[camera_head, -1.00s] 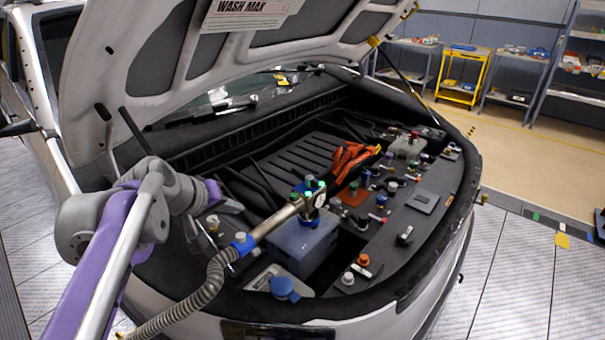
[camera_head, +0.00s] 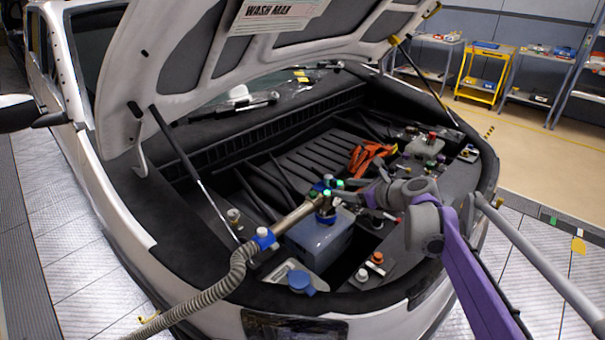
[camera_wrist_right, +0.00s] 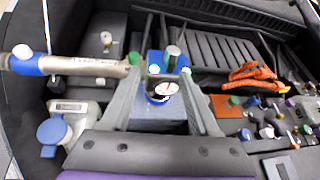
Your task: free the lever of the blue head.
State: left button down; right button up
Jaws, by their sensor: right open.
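The blue head (camera_head: 326,205) sits at the right end of a silver wand, above a blue-grey tank (camera_head: 318,235). It has green tops and, in the wrist view, a round white gauge on its blue body (camera_wrist_right: 157,98). A short grey metal post (camera_wrist_right: 172,56) stands behind the gauge; I cannot tell whether it is the lever. My right gripper (camera_head: 349,192) reaches in from the right, close to the head. In the wrist view the right gripper (camera_wrist_right: 161,72) is open, one finger on each side of the head; contact is unclear. My left gripper is out of view.
A grey corrugated hose (camera_head: 220,285) runs from the wand (camera_head: 292,220) over the front edge. A blue cap (camera_head: 300,281) is in front of the tank. Orange cables (camera_head: 368,155) lie behind my right gripper. The raised hood (camera_head: 190,60) is overhead, with a prop rod at left.

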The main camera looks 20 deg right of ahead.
aim_at(329, 177)
jog(key=shift+m, duration=0.8)
jog(key=w+f, duration=0.1)
jog(key=w, duration=0.2)
jog(key=w+f, duration=0.1)
jog(key=w, duration=0.3)
jog(key=w+f, duration=0.1)
jog(key=w, duration=0.3)
jog(key=shift+a+p, duration=0.3)
jog(key=shift+p, duration=0.1)
grip_shut()
